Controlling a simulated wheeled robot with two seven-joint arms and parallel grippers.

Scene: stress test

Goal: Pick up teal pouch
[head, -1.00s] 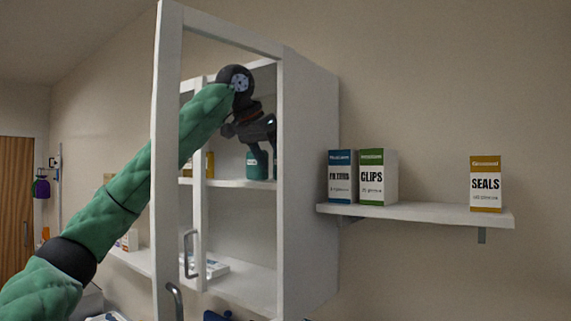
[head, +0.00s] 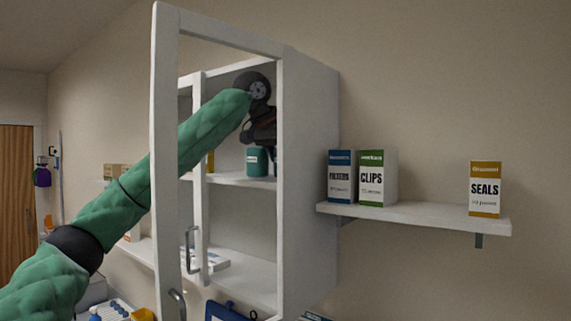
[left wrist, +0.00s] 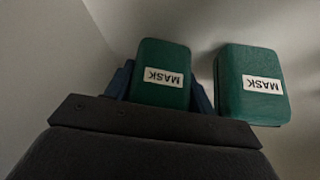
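Two teal pouches labelled MASK show side by side in the left wrist view: a left one (left wrist: 160,72) and a right one (left wrist: 252,84). One teal pouch (head: 257,161) shows on the cabinet's upper shelf in the head view; the cabinet side wall hides most of what lies to its right. My left gripper (head: 262,136) is inside the cabinet, just above the shelf. In the left wrist view its open fingers (left wrist: 161,90) stand on either side of the left pouch. I cannot tell whether they touch it. My right gripper is not in view.
The white cabinet (head: 308,180) has its door frame (head: 166,180) standing open, close to my left arm. A wall shelf (head: 420,215) to the right holds a FILTERS box (head: 341,178), a CLIPS box (head: 372,180) and a SEALS box (head: 485,190).

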